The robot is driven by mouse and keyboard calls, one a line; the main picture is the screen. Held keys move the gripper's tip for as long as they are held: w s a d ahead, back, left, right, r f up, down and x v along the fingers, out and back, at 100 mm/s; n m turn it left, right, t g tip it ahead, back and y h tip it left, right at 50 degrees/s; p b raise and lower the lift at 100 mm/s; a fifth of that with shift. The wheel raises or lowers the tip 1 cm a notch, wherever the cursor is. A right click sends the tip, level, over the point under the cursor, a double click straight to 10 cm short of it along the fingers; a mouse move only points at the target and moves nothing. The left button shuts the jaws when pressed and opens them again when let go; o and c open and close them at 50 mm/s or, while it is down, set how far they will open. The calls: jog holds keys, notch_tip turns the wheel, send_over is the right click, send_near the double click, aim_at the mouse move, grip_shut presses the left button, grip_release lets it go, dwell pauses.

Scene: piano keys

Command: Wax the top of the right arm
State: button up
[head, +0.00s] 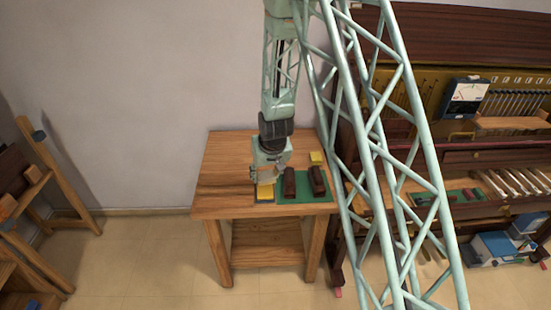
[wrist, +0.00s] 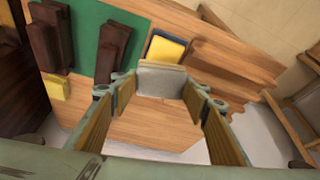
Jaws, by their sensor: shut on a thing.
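My gripper (head: 265,174) is over the left front part of a small wooden table. In the wrist view its fingers (wrist: 160,90) are closed on a grey block (wrist: 160,79) with a pale edge. A yellow pad (wrist: 168,48) lies on a dark, blue-edged tray just beyond the held block; it also shows below the gripper in the head view (head: 265,191). Whether the held block touches anything is unclear. The piano (head: 490,155) stands at the right, partly hidden by my lattice structure. I cannot make out the top of its right arm.
Two dark red-brown blocks (head: 289,183) (head: 318,181) stand on a green mat (head: 303,199) on the table (head: 228,170). A second yellow block (head: 316,158) lies behind them. A wooden rack (head: 60,170) stands at the far left, with open floor between.

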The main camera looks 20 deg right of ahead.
jog(key=s+a+r+n+p, duration=0.1)
jog(key=s+a+p, duration=0.1)
jog(key=s+a, duration=0.3)
jog(key=s, duration=0.2)
jog(key=shift+s+a+r, duration=0.25)
jog(key=shift+s+r, duration=0.1)
jog(key=shift+s, duration=0.05)
jog(key=shift+d, duration=0.1)
